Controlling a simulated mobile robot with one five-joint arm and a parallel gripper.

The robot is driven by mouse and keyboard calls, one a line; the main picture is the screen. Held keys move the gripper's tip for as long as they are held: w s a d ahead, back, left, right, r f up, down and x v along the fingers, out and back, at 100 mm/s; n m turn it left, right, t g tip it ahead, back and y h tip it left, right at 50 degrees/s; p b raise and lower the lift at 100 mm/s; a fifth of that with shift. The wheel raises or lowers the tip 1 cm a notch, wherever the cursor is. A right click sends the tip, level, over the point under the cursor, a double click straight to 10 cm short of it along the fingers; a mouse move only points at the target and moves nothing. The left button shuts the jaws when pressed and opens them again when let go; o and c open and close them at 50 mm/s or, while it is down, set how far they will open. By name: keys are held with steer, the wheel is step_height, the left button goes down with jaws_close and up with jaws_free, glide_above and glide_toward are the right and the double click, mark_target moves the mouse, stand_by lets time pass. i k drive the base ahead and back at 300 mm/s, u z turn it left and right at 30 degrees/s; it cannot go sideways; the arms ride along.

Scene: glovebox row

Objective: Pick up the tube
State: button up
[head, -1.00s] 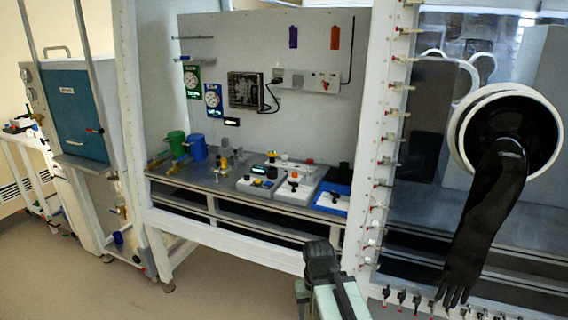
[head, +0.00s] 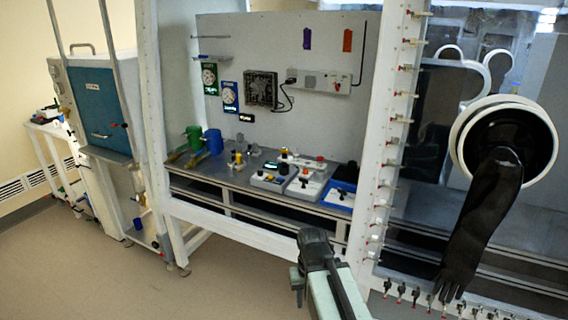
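I cannot make out a tube for certain; small items on the bench (head: 236,189) are too small to tell apart. They include yellow and metallic pieces (head: 238,157) near a blue cup (head: 213,141) and a green cup (head: 193,137). My gripper (head: 297,285) is at the bottom centre, in front of and below the bench, apart from everything on it. It is seen from behind and the side, so its fingers do not show clearly.
Grey control boxes (head: 305,186) and a blue tray (head: 339,195) stand on the bench's right. White frame posts (head: 383,140) edge the opening. A black glove (head: 484,220) hangs at right. A teal-doored cabinet (head: 95,110) stands left. The floor (head: 110,285) at front left is clear.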

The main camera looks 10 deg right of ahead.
mark_target(296, 154)
steer(key=u, duration=0.8)
steer(key=k, duration=1.2)
steer(key=u, duration=1.1)
steer(key=i, duration=2.8)
steer(key=z, duration=0.7)
steer(key=i, duration=1.7)
steer(key=z, duration=1.6)
steer(key=i, duration=1.1)
steer(key=z, duration=0.5)
steer(key=k, duration=0.75)
steer(key=z, duration=0.2)
steer(key=i, duration=0.75)
